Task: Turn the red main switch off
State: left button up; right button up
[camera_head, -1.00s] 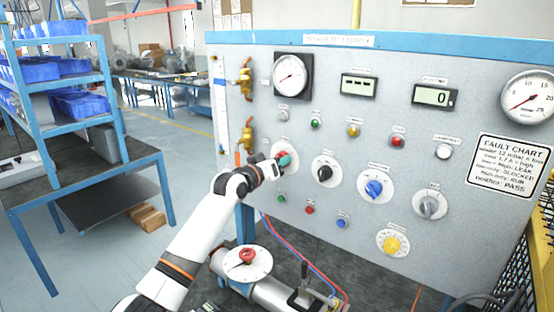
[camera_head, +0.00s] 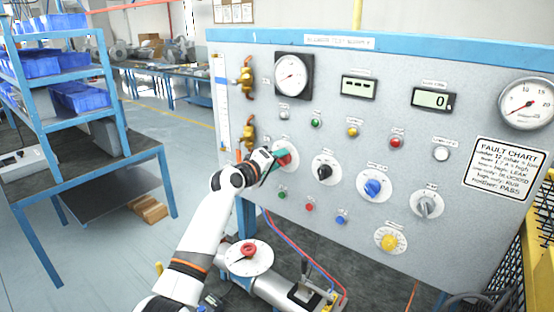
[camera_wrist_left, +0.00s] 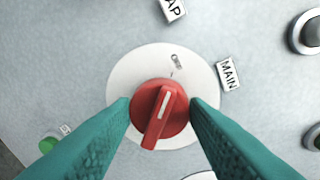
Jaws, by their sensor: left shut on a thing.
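The red main switch (camera_wrist_left: 158,122) is a round red knob with a raised grip bar and a white line. It sits on a white round plate (camera_wrist_left: 122,78) beside a "MAIN" label (camera_wrist_left: 229,75). In the left wrist view its bar leans, upper end to the right and lower end to the left. In the head view the red knob (camera_head: 287,159) is partly covered by my gripper. My left gripper (camera_head: 279,159) is at the panel, its teal fingers shut on the knob from both sides. My right gripper is not in view.
The grey panel (camera_head: 310,215) carries a black knob (camera_head: 324,172), a blue knob (camera_head: 374,187) and a yellow knob (camera_head: 390,242) near the switch. Brass valves (camera_head: 247,78) stand at its left edge. A blower with a red knob (camera_head: 249,249) lies below.

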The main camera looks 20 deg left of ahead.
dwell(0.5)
pick_arm(q)
jog(key=o, duration=1)
jog(key=shift+c, duration=0.2)
jog(key=b+v, duration=0.3)
jog(key=v, duration=0.9)
